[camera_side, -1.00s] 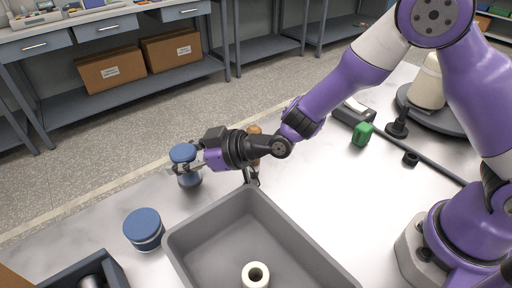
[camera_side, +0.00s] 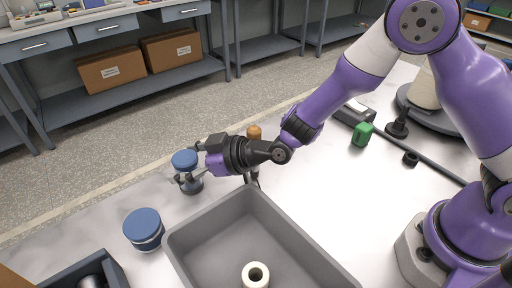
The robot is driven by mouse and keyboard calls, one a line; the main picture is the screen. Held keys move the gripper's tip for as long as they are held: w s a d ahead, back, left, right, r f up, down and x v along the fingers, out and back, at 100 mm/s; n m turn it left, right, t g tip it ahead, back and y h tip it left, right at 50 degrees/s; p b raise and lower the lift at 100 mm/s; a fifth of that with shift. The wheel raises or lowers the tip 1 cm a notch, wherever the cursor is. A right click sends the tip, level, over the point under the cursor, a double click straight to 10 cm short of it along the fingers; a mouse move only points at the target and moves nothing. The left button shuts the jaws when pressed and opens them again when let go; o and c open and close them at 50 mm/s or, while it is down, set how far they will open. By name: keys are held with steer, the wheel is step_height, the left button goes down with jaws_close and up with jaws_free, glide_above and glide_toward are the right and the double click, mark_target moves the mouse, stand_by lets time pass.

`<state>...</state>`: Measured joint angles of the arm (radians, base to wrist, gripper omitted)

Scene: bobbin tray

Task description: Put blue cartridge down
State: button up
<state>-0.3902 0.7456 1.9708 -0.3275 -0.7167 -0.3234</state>
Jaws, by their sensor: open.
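The blue cartridge (camera_side: 185,160), a blue-topped spool with a paler waist and dark base, stands upright on the metal table at the left, beyond the grey tray. My gripper (camera_side: 186,178) is open, with its fingers beside the cartridge's waist, under the blue top. Whether a finger still touches it I cannot tell. The far finger is partly hidden by the cartridge.
A wider blue-lidded round container (camera_side: 144,228) stands left of the grey tray (camera_side: 178,244). A white bobbin (camera_side: 256,274) is in the tray. A dark bin (camera_side: 112,266) sits at the front left. A green object (camera_side: 362,134) and an orange-topped thing (camera_side: 254,132) stand farther back.

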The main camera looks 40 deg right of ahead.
steer(key=v, duration=0.7)
steer(key=shift+s+d+r, duration=0.1)
steer(key=shift+s, duration=0.1)
